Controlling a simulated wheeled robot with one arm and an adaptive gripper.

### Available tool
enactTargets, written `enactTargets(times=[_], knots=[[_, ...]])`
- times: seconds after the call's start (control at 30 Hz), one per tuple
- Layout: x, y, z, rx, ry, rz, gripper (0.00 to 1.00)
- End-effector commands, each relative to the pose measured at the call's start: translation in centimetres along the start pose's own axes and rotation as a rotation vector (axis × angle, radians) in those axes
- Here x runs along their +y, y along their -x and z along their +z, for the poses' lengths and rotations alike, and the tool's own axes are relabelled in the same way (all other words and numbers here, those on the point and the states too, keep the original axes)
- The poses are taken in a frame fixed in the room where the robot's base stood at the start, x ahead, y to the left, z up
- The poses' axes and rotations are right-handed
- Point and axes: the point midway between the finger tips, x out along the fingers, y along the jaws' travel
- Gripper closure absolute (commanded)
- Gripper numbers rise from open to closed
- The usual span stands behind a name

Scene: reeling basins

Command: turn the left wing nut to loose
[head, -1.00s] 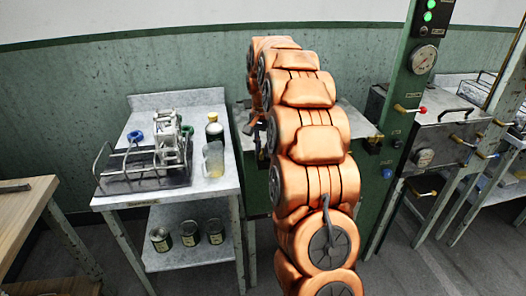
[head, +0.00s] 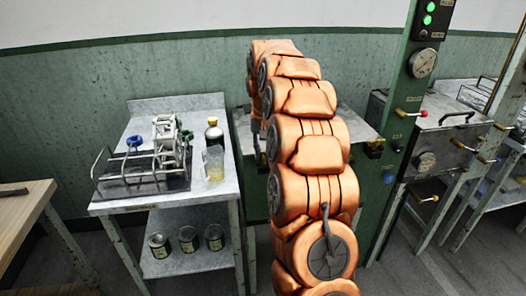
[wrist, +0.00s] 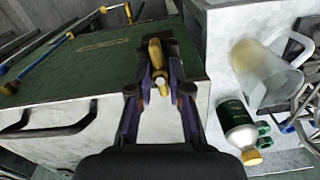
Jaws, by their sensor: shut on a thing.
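Beside the cabinet, a bench (head: 215,110) holds a clear pitcher (head: 213,165), a green bottle with a yellow cap (wrist: 236,128) and a metal rack (head: 165,145). Several tins stand on its lower shelf. A green post (head: 403,110) with a gauge stands right of my arm.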

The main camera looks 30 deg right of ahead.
Motion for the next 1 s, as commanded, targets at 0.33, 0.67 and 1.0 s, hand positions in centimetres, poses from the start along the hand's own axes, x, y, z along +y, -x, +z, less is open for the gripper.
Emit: enactTargets(times=[0.33,0.67,1.0], knots=[[0.0,0.1,0.0,0.002,0.000,0.000,0.74],[0.0,0.0,0.0,0.001,0.000,0.000,0.57],[0.0,1.3,-0.1,0.001,0.000,0.000,0.57]])
